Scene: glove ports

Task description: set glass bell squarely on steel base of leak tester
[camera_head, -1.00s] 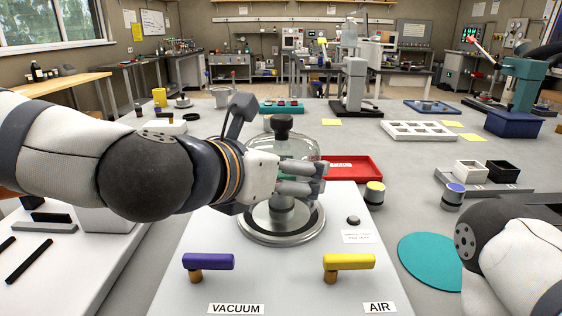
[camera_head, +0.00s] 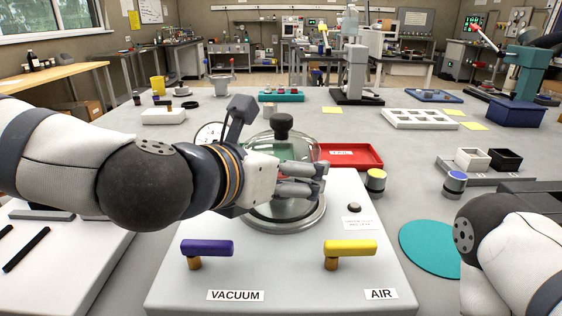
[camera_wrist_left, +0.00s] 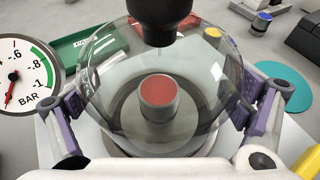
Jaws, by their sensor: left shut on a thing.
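The clear glass bell (camera_head: 298,148) with its black knob (camera_head: 282,126) stands upright over the round steel base (camera_head: 287,222) of the leak tester (camera_head: 300,262). My left gripper (camera_head: 300,180) is shut on the bell's side. In the left wrist view, purple-padded fingers flank the glass bell (camera_wrist_left: 110,95) on both sides. A red-topped cylinder (camera_wrist_left: 160,92) shows through the glass, near the middle of the bell. The bell looks roughly centred over the base; the fingers and reflections hide whether its rim touches all round. My right gripper is out of view.
Purple vacuum (camera_head: 207,247) and yellow air (camera_head: 350,248) handles stand at the tester's front. A pressure gauge (camera_wrist_left: 25,75) is beside the bell. A red tray (camera_head: 355,156) lies behind, with yellow-topped (camera_head: 376,181) and blue-topped (camera_head: 454,184) cylinders at right.

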